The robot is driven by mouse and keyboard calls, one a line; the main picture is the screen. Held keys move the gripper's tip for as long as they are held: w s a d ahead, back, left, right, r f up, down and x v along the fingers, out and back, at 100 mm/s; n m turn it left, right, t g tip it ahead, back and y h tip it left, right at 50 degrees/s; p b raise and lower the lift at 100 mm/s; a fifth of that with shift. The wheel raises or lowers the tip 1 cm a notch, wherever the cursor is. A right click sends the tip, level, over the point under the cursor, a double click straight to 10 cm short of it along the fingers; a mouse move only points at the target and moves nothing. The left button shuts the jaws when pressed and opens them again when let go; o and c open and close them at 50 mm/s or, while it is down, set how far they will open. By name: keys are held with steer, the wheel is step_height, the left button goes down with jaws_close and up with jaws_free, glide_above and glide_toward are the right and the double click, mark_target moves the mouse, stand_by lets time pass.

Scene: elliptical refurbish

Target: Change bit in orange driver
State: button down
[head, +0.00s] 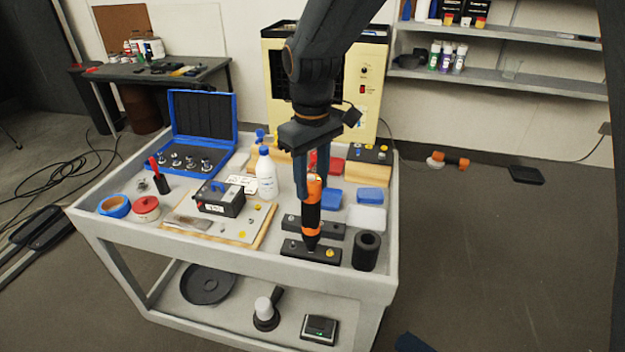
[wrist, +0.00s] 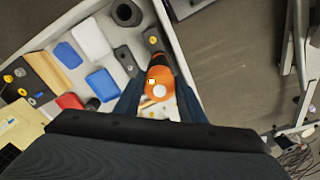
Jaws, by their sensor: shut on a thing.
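The orange driver (head: 312,190) has an orange and black body and stands upright with its dark tip down. My gripper (head: 311,185) is shut on its upper part from above. The tip meets or hovers just over the front black block (head: 293,248); I cannot tell if it touches. A brass-coloured piece (head: 330,253) sits at the right of that block. A second black block (head: 328,229) lies just behind. In the wrist view the round orange end of the driver (wrist: 159,75) shows between my fingers (wrist: 157,105), with a pale disc on it.
A black hollow cylinder (head: 366,251) stands right of the blocks. Blue boxes (head: 370,195) and a white box (head: 366,217) lie behind. A white bottle (head: 266,178), a wooden board (head: 262,228) with a black device (head: 220,199) and an open blue case (head: 205,148) stand left.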

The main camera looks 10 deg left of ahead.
steer(key=shift+r, duration=0.1)
steer(key=shift+r+p, duration=2.05)
steer(key=shift+r, duration=0.55)
steer(key=shift+r+p, duration=1.75)
steer(key=shift+r, duration=0.6)
